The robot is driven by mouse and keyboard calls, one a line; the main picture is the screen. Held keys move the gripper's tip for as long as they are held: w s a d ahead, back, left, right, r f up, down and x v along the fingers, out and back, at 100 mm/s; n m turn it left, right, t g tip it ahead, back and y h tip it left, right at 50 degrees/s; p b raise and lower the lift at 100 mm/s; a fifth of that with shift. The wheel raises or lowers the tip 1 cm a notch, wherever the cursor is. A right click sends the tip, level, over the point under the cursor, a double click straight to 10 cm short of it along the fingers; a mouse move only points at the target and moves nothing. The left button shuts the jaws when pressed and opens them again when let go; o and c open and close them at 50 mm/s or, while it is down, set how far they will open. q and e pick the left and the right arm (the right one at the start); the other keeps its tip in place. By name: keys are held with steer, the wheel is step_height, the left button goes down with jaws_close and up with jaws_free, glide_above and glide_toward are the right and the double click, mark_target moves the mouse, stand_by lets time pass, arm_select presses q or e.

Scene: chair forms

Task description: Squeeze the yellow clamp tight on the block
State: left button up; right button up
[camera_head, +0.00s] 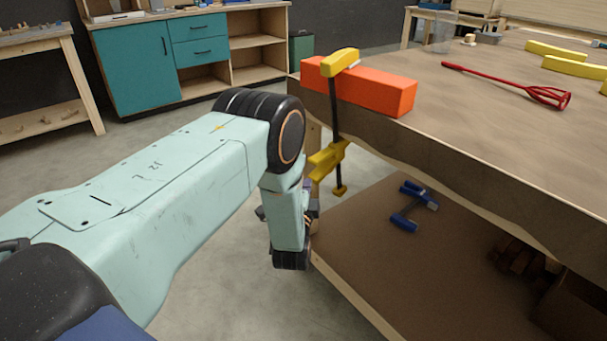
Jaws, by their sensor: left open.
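The orange-red block (370,88) lies on the table top at its near left corner. The yellow clamp (328,160) hangs upright at the table edge. Its upper yellow jaw rests over the block's left part, and its dark bar runs down in front of the edge. Its lower yellow jaw is below the table top; whether it touches the underside I cannot tell. My left gripper (313,211) is open, just below and left of the lower jaw, mostly hidden behind my own wrist. No contact with the clamp is visible. My right gripper is not in view.
The wooden table (500,110) carries a red whisk-like tool (510,85) and yellow pieces (575,67). A teal cabinet (135,70) stands behind. The floor left of the table is open.

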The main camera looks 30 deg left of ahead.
arm_select(q)
steer(key=shift+o, duration=1)
steer(key=shift+o, duration=0.4)
steer(key=shift+o, duration=0.7)
steer(key=p+v, duration=0.3)
steer(key=v, duration=0.6)
steer(key=shift+w, duration=0.15)
